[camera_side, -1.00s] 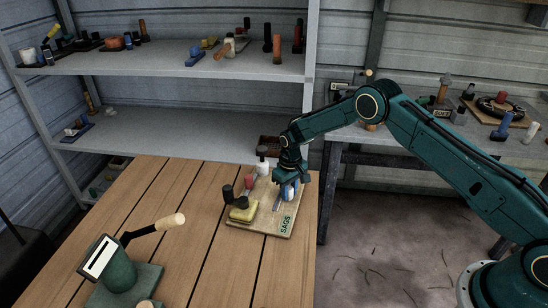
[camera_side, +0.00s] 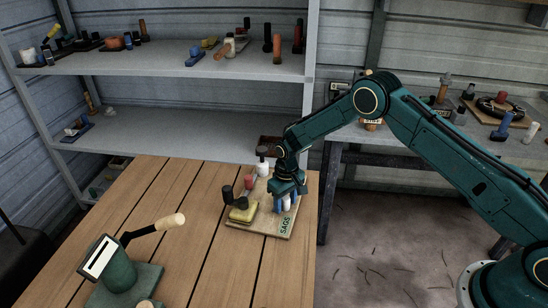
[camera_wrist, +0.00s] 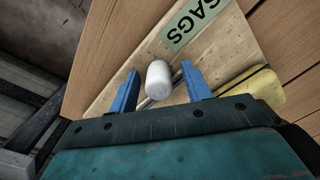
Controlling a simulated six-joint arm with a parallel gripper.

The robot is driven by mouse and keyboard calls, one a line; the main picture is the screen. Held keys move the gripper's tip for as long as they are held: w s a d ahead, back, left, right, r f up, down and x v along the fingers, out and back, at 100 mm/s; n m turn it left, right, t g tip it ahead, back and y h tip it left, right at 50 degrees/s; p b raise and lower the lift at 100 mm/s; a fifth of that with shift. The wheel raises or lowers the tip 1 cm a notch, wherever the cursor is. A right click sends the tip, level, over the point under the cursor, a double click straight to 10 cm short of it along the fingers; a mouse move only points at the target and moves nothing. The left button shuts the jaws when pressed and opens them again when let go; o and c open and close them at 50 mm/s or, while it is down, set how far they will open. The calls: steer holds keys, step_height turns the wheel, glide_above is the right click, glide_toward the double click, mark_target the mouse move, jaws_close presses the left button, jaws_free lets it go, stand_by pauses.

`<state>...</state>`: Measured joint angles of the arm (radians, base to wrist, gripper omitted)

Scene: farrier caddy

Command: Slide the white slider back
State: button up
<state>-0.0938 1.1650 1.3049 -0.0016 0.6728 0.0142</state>
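The white slider (camera_wrist: 158,82) is a rounded white knob on a thin metal rail (camera_wrist: 172,91), set on a wooden board (camera_side: 264,225) with a green "SAGS" label (camera_side: 287,225). In the wrist view it stands between my gripper's two blue fingers, with gaps showing on both sides. My gripper (camera_side: 286,207) points down over the board in the side view, its fingers open around the slider. The slider (camera_side: 286,202) is partly hidden there by the fingers. Whether any finger touches it is hard to tell.
On the same board, a yellow block (camera_side: 243,213) with black knobs sits left of my gripper. A red knob (camera_side: 250,182) and a white-topped piece (camera_side: 262,165) stand behind. A green device with a pale-ended lever (camera_side: 117,266) stands at the table's front left.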

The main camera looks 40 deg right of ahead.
steer(key=shift+r, duration=0.1)
step_height(320, 180, up, 14)
steer(key=shift+f, duration=0.2)
stand_by(0.7)
stand_by(0.3)
step_height(320, 180, up, 13)
steer(key=t, duration=0.1)
glide_above(286, 198)
steer(key=s+d, duration=0.2)
steer(key=s, duration=0.4)
steer(key=s+d+r+t, duration=0.1)
steer(key=s+r+t, duration=0.1)
steer(key=s+r, duration=0.65)
steer(key=s+d+r+t, duration=0.1)
steer(key=s+r, duration=0.1)
steer(key=s, duration=1)
steer(key=s+d+r+m+t, duration=0.1)
steer(key=s+r, duration=0.1)
steer(key=s, duration=1)
steer(key=shift+t, duration=0.3)
